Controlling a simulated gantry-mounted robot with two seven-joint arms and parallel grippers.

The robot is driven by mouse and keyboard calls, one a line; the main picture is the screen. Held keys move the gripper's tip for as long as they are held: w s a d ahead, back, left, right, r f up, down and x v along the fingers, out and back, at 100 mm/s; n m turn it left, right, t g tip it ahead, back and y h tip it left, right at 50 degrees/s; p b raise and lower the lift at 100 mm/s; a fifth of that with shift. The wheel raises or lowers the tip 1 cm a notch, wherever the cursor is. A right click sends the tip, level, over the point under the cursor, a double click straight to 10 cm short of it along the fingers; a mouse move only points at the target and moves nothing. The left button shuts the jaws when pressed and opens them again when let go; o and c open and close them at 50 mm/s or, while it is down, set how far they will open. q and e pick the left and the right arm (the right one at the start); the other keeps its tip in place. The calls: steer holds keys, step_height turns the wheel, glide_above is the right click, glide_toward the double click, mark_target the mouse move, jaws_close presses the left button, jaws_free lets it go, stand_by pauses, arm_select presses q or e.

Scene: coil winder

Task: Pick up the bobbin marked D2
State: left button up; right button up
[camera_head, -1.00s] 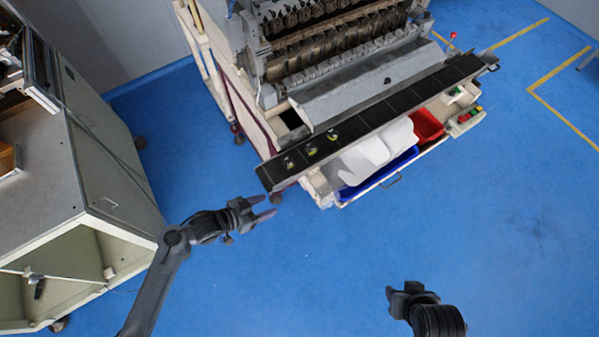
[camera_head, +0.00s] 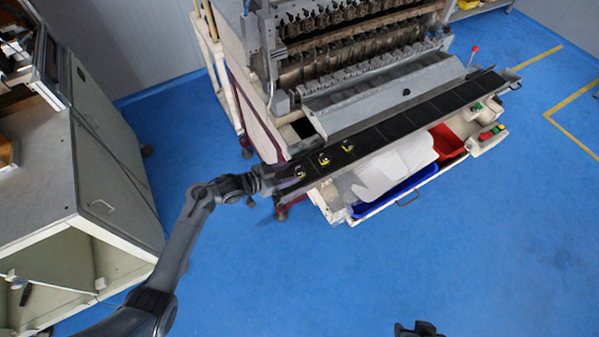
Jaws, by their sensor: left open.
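Three small black-and-yellow bobbins sit in a row at the left end of the long black tray (camera_head: 400,124): a left one (camera_head: 300,172), a middle one (camera_head: 323,159) and a right one (camera_head: 347,146). Their markings are too small to read, so I cannot tell which is D2. My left gripper (camera_head: 291,178) is open at the tray's left end, with its fingers close to the left bobbin. I cannot tell whether they touch it or are around it. Only a part of my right gripper (camera_head: 418,328) shows at the bottom edge, far from the tray.
The coil winder (camera_head: 365,50) stands behind the tray. Below the tray are a blue bin (camera_head: 410,185) with white material (camera_head: 385,170), a red bin (camera_head: 447,142) and a control box (camera_head: 488,139). A grey cabinet (camera_head: 115,180) stands at left. The blue floor in front is clear.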

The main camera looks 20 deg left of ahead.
mark_target(301, 170)
arm_select(q)
steer(key=shift+x, duration=2.6)
steer(key=shift+s+d+f, duration=0.1)
steer(key=shift+s, duration=0.05)
steer(key=c, duration=0.7)
